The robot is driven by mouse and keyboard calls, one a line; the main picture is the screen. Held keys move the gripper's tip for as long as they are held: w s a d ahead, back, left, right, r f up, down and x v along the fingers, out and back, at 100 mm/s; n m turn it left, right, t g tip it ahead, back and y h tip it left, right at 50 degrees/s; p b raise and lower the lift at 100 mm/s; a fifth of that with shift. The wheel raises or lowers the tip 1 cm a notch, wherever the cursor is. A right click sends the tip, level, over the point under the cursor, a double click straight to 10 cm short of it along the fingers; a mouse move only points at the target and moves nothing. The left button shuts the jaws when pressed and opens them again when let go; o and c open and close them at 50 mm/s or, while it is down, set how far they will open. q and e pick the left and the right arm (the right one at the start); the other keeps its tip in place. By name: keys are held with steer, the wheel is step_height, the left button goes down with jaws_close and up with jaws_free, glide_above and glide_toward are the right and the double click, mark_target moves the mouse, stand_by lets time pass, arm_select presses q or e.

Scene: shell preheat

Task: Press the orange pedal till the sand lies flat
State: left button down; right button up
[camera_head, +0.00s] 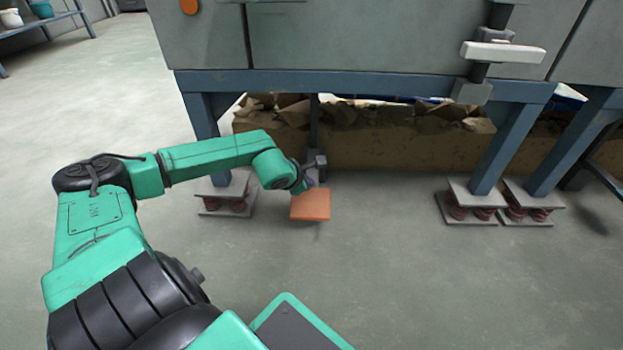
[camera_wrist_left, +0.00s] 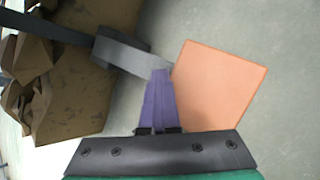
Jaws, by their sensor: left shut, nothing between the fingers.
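The orange pedal (camera_head: 311,207) is a flat square plate low over the floor, below the front of the grey machine. My left gripper (camera_head: 315,173) is just behind and above it, with its arm reaching in from the left. In the left wrist view the closed purple fingers (camera_wrist_left: 161,78) point at the grey lever (camera_wrist_left: 130,57) beside the left edge of the pedal (camera_wrist_left: 222,85). They hold nothing. I cannot tell whether the fingertips touch the pedal or lever. No sand surface shows clearly. My right gripper is out of view.
A brown block with a jagged, lumpy top (camera_head: 400,145) lies under the machine (camera_head: 350,40); it also shows in the left wrist view (camera_wrist_left: 75,90). Blue legs (camera_head: 505,148) stand on spring feet (camera_head: 472,205) at both sides. The floor in front (camera_head: 420,290) is clear.

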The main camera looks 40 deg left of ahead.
arm_select(q)
steer(key=shift+s+d+f, duration=0.1)
steer(key=shift+s+f, duration=0.05)
steer(key=shift+f, duration=0.35)
steer(key=shift+s+d+f, duration=0.1)
steer(key=shift+f, duration=0.4)
stand_by(0.4)
steer(key=shift+r+p, duration=2.1)
steer(key=shift+r, duration=0.35)
steer(key=shift+w+r+p, duration=0.1)
steer(key=shift+r+p, duration=0.25)
steer(key=shift+r, duration=0.2)
steer(key=shift+a, duration=0.1)
steer(key=shift+w+r, duration=0.1)
step_height(320, 180, up, 5)
steer(key=p, duration=0.3)
steer(key=shift+w+a+p, duration=0.15)
steer(key=shift+p, duration=0.2)
